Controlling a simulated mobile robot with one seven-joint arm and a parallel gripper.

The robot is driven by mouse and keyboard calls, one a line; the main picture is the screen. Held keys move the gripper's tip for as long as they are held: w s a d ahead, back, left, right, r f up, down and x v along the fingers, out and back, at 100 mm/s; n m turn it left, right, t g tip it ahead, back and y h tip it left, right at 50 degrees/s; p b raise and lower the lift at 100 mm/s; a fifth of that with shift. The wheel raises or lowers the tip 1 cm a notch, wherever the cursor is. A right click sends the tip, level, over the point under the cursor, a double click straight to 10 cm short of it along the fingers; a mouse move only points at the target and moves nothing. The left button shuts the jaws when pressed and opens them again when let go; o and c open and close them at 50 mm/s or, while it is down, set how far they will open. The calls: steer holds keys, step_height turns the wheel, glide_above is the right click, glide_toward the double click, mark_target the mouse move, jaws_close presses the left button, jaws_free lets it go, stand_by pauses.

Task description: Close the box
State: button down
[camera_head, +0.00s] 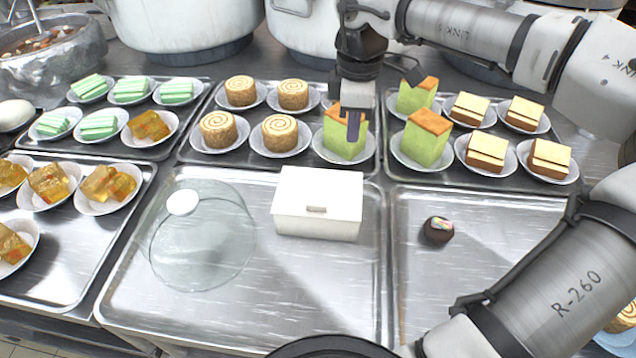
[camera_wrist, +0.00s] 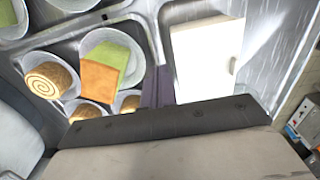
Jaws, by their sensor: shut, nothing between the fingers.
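The white box (camera_head: 317,204) sits on the middle metal tray, and its lid looks flat and down over the top. A small handle or latch shows on its front side. It also shows in the wrist view (camera_wrist: 206,55), at the upper right of the gripper base. In the wrist view the dark fingers (camera_wrist: 157,88) show between a green cake and the box.
A glass lid (camera_head: 203,240) with a white knob lies left of the box. A small dark chocolate (camera_head: 437,230) is on the right tray. A green cake (camera_head: 345,138) stands close to my fingers. Plated cakes fill the back trays, with large pots (camera_head: 180,25) behind. The middle tray's front is clear.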

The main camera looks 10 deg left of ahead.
steer(key=shift+w, duration=0.25)
step_height(320, 180, up, 8)
steer(key=p, duration=0.4)
steer(key=shift+p, duration=0.35)
stand_by(0.5)
